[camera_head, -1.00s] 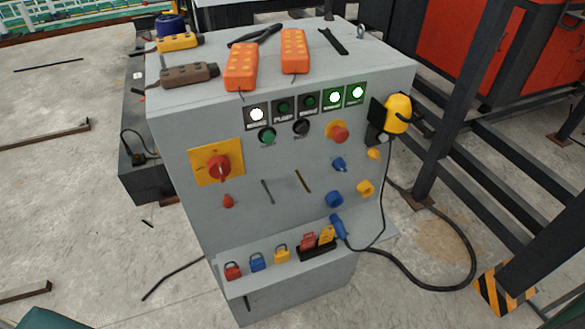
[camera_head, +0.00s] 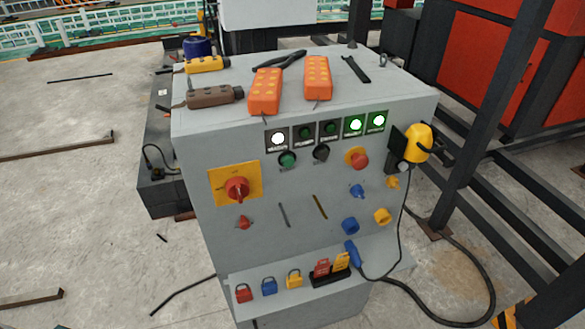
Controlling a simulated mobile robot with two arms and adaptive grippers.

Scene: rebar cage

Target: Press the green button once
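The green button (camera_head: 288,160) is a round button on the front face of the grey control cabinet (camera_head: 235,145), below the row of indicator lights. A black button (camera_head: 321,154) sits to its right, and a red mushroom button on a yellow plate (camera_head: 357,158) is further right. A red rotary switch on a yellow plate (camera_head: 236,187) is to its lower left. Nothing covers the green button. Neither of my grippers shows in the head view.
Orange, yellow and brown pendant controls (camera_head: 265,91) and black pliers (camera_head: 280,58) lie on the cabinet top. Padlocks (camera_head: 269,286) line a lower ledge. A yellow device (camera_head: 417,144) and cable (camera_head: 478,262) are at the right side. Dark steel beams (camera_head: 490,130) stand right; concrete floor (camera_head: 75,190) is open left.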

